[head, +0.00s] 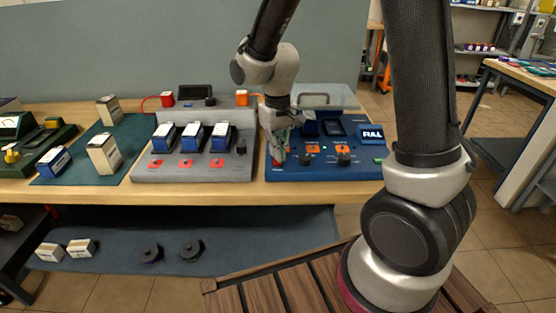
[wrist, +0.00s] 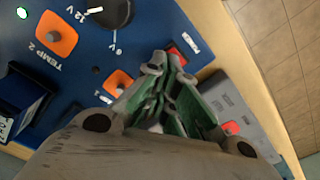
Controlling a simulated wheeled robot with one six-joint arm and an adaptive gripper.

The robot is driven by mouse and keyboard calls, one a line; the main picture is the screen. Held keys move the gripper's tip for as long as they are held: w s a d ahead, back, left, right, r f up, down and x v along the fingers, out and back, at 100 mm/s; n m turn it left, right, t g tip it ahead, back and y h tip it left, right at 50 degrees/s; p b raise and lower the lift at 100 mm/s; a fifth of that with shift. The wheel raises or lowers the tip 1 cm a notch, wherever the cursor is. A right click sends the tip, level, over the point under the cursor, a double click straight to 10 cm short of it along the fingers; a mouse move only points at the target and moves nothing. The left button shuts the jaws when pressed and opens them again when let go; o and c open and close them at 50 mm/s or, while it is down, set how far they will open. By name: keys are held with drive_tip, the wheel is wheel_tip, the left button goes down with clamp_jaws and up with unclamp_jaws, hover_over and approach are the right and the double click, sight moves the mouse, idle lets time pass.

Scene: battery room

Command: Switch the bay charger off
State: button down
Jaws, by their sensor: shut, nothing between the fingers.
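A blue charger unit (head: 325,172) with dials, orange pads and a "FULL" sign stands on the bench. A red switch (wrist: 178,53) sits near its front left corner, beside a small white label. My gripper (head: 279,157) is shut and empty, pointing down at that corner. In the wrist view its fingertips (wrist: 162,62) overlap the red switch; I cannot tell whether they touch it. The switch's setting is hidden. A grey unit (head: 166,173) with three blue-and-white batteries in its bays and red markings stands left of the blue one. Which unit is the bay charger is not legible.
A dark mat (head: 75,168) with several boxed cells lies at the left, beside a green device (head: 38,143). A shelf (head: 230,247) below holds boxes and black discs. A narrow gap separates the grey and blue units. A wall panel (head: 130,45) stands behind.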

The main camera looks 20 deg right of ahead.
drive_tip(key=shift+r, duration=3.5)
drive_tip(key=s, duration=0.1)
drive_tip(key=s+d, duration=0.1)
drive_tip(key=s+g, duration=0.1)
drive_tip(key=shift+s+d+f+n, duration=0.2)
drive_tip(key=shift+d+n, duration=0.05)
drive_tip(key=shift+n, duration=0.15)
drive_tip(key=s+d+r+m+t, duration=0.3)
drive_tip(key=s+d+r+t, duration=0.2)
drive_tip(key=s+d+r, duration=0.7)
drive_tip(key=s+d, duration=0.1)
drive_tip(key=s, duration=0.2)
drive_tip(key=shift+s+d+r, duration=0.15)
drive_tip(key=shift+s+r, duration=0.15)
